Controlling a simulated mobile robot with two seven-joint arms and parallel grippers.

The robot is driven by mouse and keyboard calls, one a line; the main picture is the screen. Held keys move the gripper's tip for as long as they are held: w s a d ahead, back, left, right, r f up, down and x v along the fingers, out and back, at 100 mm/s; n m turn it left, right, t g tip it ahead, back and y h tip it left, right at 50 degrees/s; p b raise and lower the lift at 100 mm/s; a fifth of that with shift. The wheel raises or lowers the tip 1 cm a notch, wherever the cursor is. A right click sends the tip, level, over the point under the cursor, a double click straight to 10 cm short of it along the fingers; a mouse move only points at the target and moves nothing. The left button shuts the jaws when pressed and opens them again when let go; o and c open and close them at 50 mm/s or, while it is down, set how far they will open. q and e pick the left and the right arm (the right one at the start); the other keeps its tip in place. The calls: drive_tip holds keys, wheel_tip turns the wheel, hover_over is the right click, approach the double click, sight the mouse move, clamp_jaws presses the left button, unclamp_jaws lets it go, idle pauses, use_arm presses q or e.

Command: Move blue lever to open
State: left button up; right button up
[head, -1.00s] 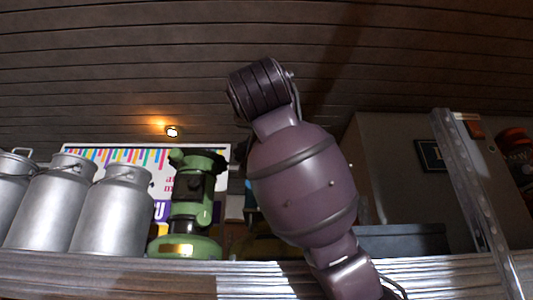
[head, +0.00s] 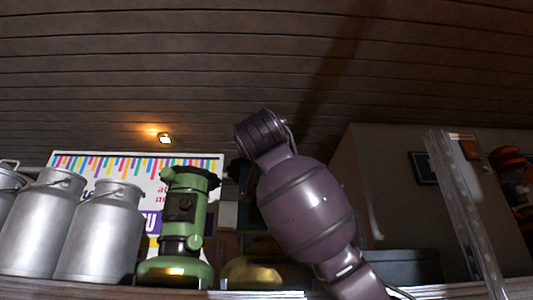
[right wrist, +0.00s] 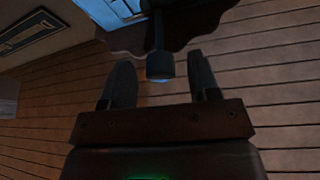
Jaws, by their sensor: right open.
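In the right wrist view, a dark blue-grey lever (right wrist: 158,45) with a thick cylindrical end hangs down from the top edge. Its colour is dim in the shadow. My right gripper (right wrist: 160,78) is open, one finger on each side of the lever's end. Gaps show between both fingers and the lever, and I cannot tell how far in depth it sits. In the head view my right arm crosses the middle, and its gripper cannot be made out. The lever is not clearly seen there. My left gripper is in neither view.
A green machine (head: 183,225) stands on a shelf (head: 90,287) beside several metal milk cans (head: 103,235). A colourful poster (head: 140,165) is behind them. A clear upright post (head: 465,215) stands at right. A wavy dark shape (right wrist: 195,22) surrounds the lever's upper part.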

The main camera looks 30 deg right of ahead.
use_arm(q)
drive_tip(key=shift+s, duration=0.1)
use_arm(e)
drive_tip(key=shift+c, duration=0.5)
clamp_jaws()
use_arm(q)
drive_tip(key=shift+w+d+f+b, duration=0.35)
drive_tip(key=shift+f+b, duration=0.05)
drive_tip(key=shift+b, duration=0.8)
use_arm(e)
drive_tip(key=shift+s+d, duration=0.3)
drive_tip(key=shift+d, duration=0.35)
